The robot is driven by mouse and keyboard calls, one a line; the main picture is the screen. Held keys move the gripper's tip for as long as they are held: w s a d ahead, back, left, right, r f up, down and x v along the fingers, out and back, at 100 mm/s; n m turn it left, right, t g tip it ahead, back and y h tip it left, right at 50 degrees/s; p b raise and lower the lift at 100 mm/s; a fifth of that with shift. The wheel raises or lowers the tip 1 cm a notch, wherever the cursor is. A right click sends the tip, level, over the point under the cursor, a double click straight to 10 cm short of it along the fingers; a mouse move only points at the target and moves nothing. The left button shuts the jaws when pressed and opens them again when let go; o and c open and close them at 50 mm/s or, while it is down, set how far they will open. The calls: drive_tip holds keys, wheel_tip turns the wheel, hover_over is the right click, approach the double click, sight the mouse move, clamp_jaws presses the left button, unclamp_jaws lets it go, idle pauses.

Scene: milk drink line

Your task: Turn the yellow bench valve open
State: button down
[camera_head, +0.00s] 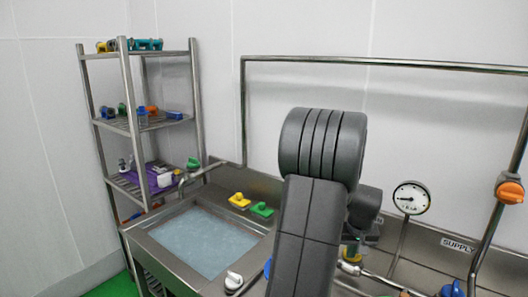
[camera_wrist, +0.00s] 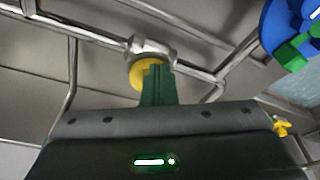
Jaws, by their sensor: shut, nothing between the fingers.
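The yellow bench valve (camera_wrist: 139,74) sits on a metal pipe fitting in the wrist view, partly hidden behind my fingers. In the head view a little of its yellow (camera_head: 350,258) shows just right of my arm, on the pipe along the bench. My gripper (camera_wrist: 158,72) has green fingers shut together, with nothing held. The fingertips overlap the yellow handle in the wrist view; I cannot tell whether they touch it. My dark arm hides much of the bench around the valve in the head view.
A water-filled sink (camera_head: 143,241) is on the left, with yellow (camera_head: 239,200) and green (camera_head: 262,210) pieces on its rim. A gauge (camera_head: 411,198) and an orange valve (camera_head: 510,189) stand at right. A shelf rack (camera_head: 129,90) stands behind. A blue wheel (camera_wrist: 274,30) shows in the wrist view.

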drive_tip(key=shift+s+d, duration=0.1)
drive_tip(key=shift+d, duration=1.5)
idle(0.3)
wheel_tip(320, 180, up, 6)
drive_tip(key=p, duration=0.3)
drive_tip(key=shift+s+p, duration=0.3)
drive_tip(key=shift+s, duration=0.1)
